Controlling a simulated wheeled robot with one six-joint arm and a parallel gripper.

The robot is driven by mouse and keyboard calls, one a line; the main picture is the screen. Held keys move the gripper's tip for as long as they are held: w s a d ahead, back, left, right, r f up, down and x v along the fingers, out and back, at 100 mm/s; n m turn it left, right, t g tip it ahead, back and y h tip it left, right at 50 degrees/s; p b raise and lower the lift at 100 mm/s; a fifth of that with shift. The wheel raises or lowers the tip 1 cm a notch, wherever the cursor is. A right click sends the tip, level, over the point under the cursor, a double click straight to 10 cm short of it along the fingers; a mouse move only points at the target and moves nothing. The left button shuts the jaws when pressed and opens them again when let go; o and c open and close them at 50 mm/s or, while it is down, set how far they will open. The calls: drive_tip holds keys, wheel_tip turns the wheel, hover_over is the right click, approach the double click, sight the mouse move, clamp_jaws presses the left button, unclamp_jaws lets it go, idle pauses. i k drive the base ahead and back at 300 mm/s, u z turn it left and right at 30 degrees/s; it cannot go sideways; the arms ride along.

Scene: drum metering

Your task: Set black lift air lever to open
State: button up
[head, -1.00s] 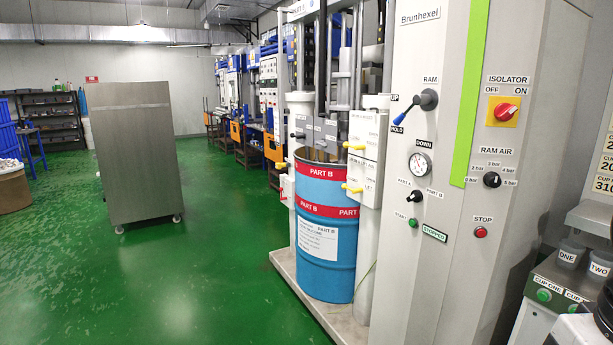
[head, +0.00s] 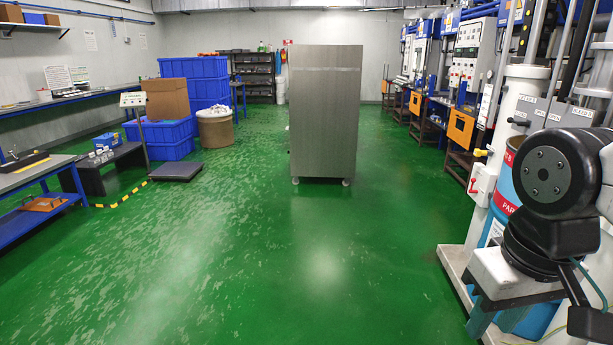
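A small black lever (head: 519,121) sticks out to the left from a grey labelled plate (head: 530,106) on the drum machine at the right of the head view. It may be the lift air lever, but its label is too small to read. A second grey plate (head: 569,116) is beside it, partly covered by my arm. The blue and red drum (head: 506,180) stands below, mostly hidden by my arm. My arm's black joint and pale links fill the lower right. I cannot make out my gripper in this view.
A tall grey metal cabinet (head: 325,115) stands mid-floor, with open green floor in front and to its left. Blue crates (head: 193,68), a floor scale (head: 177,171) and a blue-framed bench (head: 37,180) are at the left. The machine's pale base plinth (head: 455,270) edges the floor at right.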

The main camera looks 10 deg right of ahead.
sight(510, 120)
drive_tip(key=u, duration=0.35)
drive_tip(key=i, duration=1.8)
drive_tip(key=z, duration=0.5)
drive_tip(key=i, duration=1)
drive_tip(key=z, duration=1.45)
drive_tip(key=i, duration=0.65)
drive_tip(key=z, duration=0.5)
